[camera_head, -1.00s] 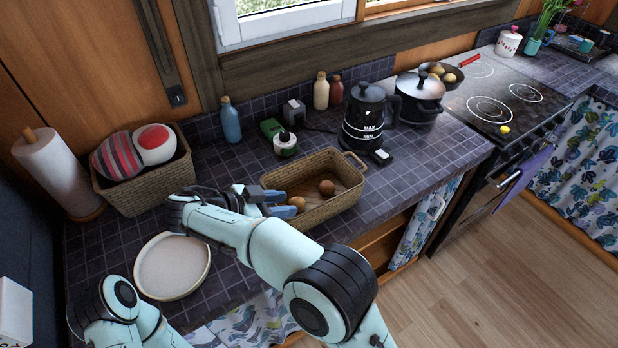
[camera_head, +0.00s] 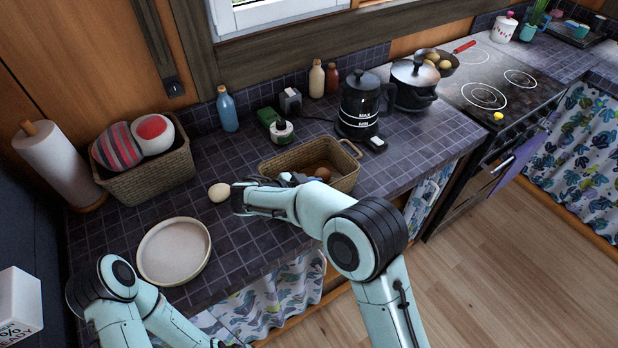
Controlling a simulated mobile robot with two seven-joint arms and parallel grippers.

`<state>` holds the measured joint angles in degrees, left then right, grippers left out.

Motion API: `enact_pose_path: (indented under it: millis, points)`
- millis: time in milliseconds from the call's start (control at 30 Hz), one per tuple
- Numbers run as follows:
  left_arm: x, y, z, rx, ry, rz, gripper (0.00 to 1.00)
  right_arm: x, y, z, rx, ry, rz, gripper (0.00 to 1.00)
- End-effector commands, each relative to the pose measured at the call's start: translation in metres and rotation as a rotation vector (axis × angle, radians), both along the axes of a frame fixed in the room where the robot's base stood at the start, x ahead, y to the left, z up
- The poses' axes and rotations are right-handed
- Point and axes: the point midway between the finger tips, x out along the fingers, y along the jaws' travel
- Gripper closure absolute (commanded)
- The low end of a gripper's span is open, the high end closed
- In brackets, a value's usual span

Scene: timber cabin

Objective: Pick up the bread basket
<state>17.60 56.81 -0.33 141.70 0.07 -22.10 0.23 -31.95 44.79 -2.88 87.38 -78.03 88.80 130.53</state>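A woven wicker basket (camera_head: 345,180) with a loop handle at its right end stands on the dark tiled counter. A brown roll or egg (camera_head: 323,174) shows inside; my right arm hides the basket's front left part.
A pale egg-like object (camera_head: 219,192) lies left of my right wrist. A round plate (camera_head: 174,251) is near the front edge. A second basket (camera_head: 150,178) with striped and red-white items stands at the left. A kettle (camera_head: 358,112), green container (camera_head: 275,124) and bottles stand behind.

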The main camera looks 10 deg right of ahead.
Motion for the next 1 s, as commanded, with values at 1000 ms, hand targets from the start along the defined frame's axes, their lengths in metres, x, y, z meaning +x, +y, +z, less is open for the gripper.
enact_pose_path:
  millis: [1000]
  points:
    - [0.0001, 0.0, 0.0003, 0.0, 0.0, 0.0, 0.64, 0.0006, -0.0028, -0.0032, 0.001, 0.001, 0.0, 1.0]
